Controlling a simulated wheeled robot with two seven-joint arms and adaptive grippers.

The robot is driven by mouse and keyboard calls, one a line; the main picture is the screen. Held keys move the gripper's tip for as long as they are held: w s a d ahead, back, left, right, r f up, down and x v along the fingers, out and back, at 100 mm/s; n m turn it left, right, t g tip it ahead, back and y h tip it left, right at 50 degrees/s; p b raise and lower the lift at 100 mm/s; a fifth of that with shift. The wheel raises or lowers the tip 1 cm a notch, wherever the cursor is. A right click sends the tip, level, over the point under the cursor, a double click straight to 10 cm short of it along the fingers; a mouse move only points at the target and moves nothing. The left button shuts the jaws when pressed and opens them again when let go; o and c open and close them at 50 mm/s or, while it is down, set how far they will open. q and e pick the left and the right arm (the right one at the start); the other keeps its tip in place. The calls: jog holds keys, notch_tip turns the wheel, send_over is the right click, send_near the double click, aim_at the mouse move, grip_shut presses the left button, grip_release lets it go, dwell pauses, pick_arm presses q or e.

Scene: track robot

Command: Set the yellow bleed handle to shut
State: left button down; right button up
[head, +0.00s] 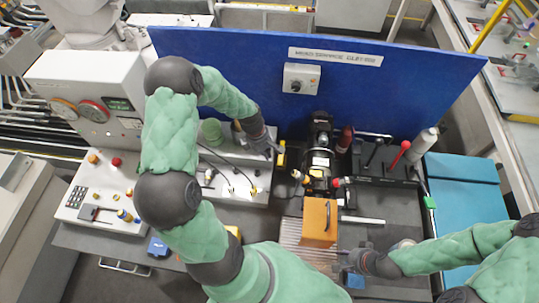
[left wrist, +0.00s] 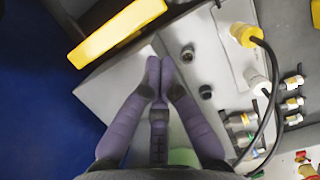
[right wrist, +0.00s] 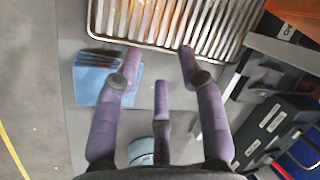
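A yellow bar-shaped piece, apparently the bleed handle (head: 281,156), stands at the right end of the grey panel (head: 240,180) in the head view. The left wrist view shows a yellow bar (left wrist: 118,32) lying diagonally at the upper left, just beyond the fingertips. My left gripper (head: 275,148) is right beside it; its fingertips (left wrist: 160,66) are together with nothing visible between them. I cannot tell whether they touch the bar. My right gripper (head: 345,262) is low near the ridged tray (head: 290,232); its fingers (right wrist: 160,52) are apart and empty.
An orange block (head: 318,222) stands on the ridged tray. A black machine (head: 320,150) is right of the yellow piece. A blue screen (head: 400,90) closes off the back. A cable and yellow connector (left wrist: 245,36) rise from the grey panel. A blue pad (right wrist: 105,82) lies near my right gripper.

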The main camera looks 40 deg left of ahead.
pick_arm(q)
jog(key=s+a+v, duration=0.1)
jog(key=v, duration=0.9)
jog(key=shift+s+a+b, duration=0.2)
jog(key=shift+a+b, duration=0.25)
jog(key=shift+a, duration=0.05)
